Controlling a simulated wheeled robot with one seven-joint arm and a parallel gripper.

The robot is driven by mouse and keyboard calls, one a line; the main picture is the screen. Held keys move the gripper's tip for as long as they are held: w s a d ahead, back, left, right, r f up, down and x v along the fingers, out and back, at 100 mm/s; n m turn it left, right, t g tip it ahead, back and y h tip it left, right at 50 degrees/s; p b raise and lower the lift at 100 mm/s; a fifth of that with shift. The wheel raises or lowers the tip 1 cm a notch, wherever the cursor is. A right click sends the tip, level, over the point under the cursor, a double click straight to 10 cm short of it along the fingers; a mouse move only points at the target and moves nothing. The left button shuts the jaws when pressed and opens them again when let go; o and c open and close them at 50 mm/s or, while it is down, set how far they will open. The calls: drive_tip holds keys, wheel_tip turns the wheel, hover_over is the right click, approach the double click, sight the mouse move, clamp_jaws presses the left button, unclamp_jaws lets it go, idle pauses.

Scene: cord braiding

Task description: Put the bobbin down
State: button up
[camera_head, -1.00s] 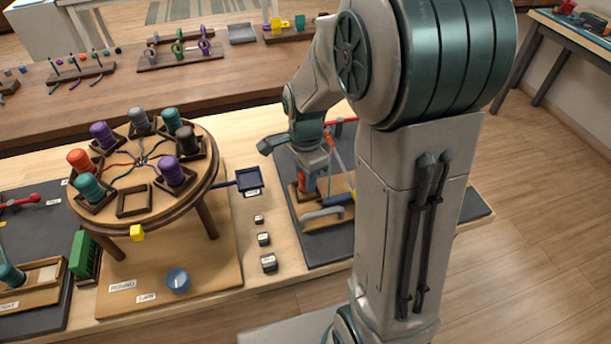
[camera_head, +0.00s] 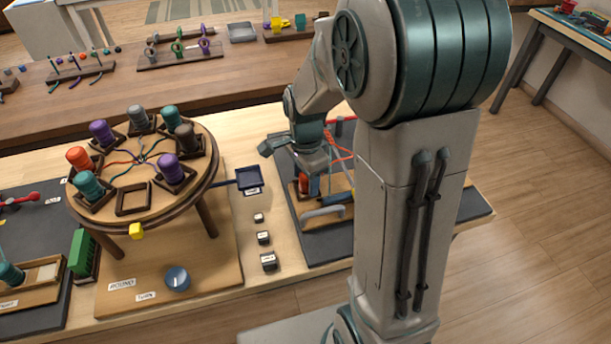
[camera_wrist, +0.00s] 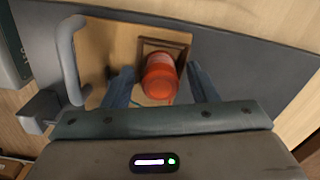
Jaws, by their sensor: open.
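The orange-red bobbin (camera_wrist: 159,76) stands at a dark square wooden holder (camera_wrist: 180,46) on a light wooden board; whether it is fully seated is unclear. My gripper (camera_wrist: 160,70) is open, with one finger on each side of the bobbin and gaps between. In the head view the bobbin (camera_head: 304,184) shows under my gripper, which partly hides it. A red cord runs up to the right beside it.
A grey bar handle (camera_head: 323,212) is close to the bobbin. To the left stands a round braiding table (camera_head: 105,200) with several coloured bobbins in square holders; its front holder (camera_head: 133,200) is empty. Small labelled blocks (camera_head: 264,238) lie between.

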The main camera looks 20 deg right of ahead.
wheel_tip(320, 180, up, 12)
drive_tip(key=p, duration=0.1)
drive_tip(key=s+n+t, duration=0.2)
drive_tip(key=s+n, duration=1.1)
drive_tip(key=n, duration=0.1)
drive_tip(key=shift+s+n+t, duration=0.3)
drive_tip(key=shift+n, duration=0.1)
drive_tip(key=shift+w+p+v, duration=0.25)
drive_tip(key=shift+p+v, duration=0.9)
drive_tip(key=shift+r, duration=0.1)
